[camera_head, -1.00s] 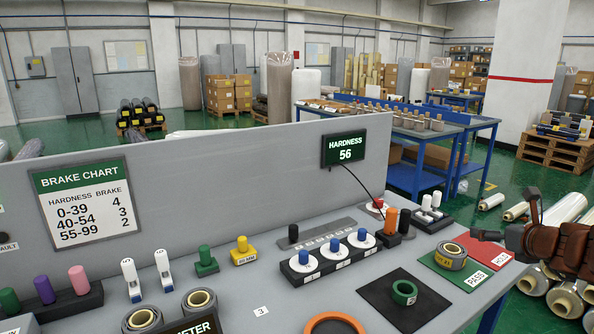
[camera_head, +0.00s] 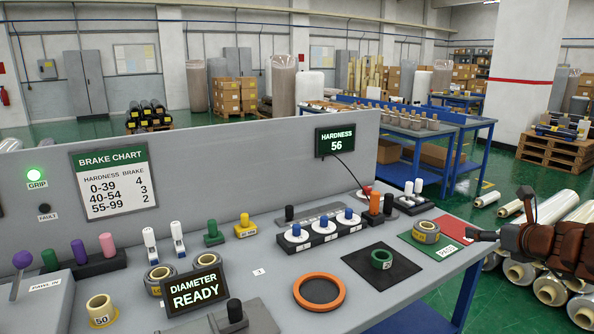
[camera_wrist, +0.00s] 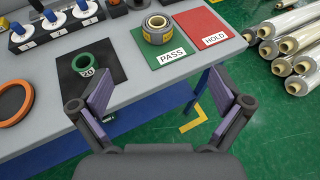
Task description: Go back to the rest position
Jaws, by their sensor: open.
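My gripper (camera_wrist: 165,92) is open and empty in the wrist view, its two pads spread apart over the floor beyond the bench's front edge. In the head view my gripper (camera_head: 485,236) shows at the right, beside the bench, partly hidden behind my arm. A wrapped roll (camera_head: 426,232) stands on the green PASS mat (camera_head: 447,252). The roll also shows in the wrist view (camera_wrist: 158,32), apart from my gripper. The red HOLD mat (camera_wrist: 201,28) is bare in the wrist view.
A green ring (camera_head: 382,259) lies on a black mat (camera_head: 405,282). An orange ring (camera_head: 319,291) lies on the bench. The hardness display (camera_head: 336,141) reads 56, and the diameter display (camera_head: 195,290) reads READY. Rolls (camera_head: 551,288) lie on the floor at right.

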